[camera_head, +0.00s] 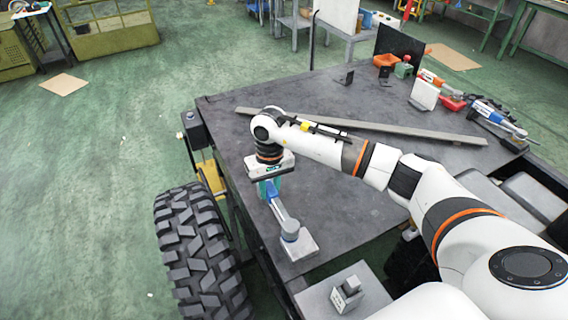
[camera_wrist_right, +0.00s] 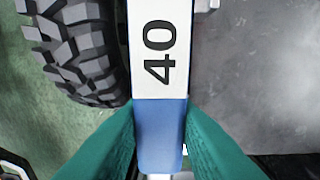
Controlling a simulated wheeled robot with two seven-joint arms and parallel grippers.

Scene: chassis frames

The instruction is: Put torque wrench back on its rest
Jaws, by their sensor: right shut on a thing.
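In the head view my right gripper (camera_head: 268,186) is above the near-left part of the dark chassis deck (camera_head: 355,215), pointing down. Its teal fingers are shut on a blue and grey tool (camera_head: 280,210), which appears to be the torque wrench. The tool slants down to a pale block (camera_head: 302,246) near the deck's left edge; I cannot tell whether they touch. In the right wrist view the fingers (camera_wrist_right: 160,145) are on both sides of the tool's blue part (camera_wrist_right: 160,125), beside a white section marked 40. I cannot clearly identify the rest. My left gripper is out of view.
A long grey bar (camera_head: 400,130) lies across the deck beyond my arm. Another blue and silver tool (camera_head: 495,115) lies at the far right, near red and green items. A large tyre (camera_head: 198,255) stands beside the left edge. A grey box (camera_head: 343,297) is in front.

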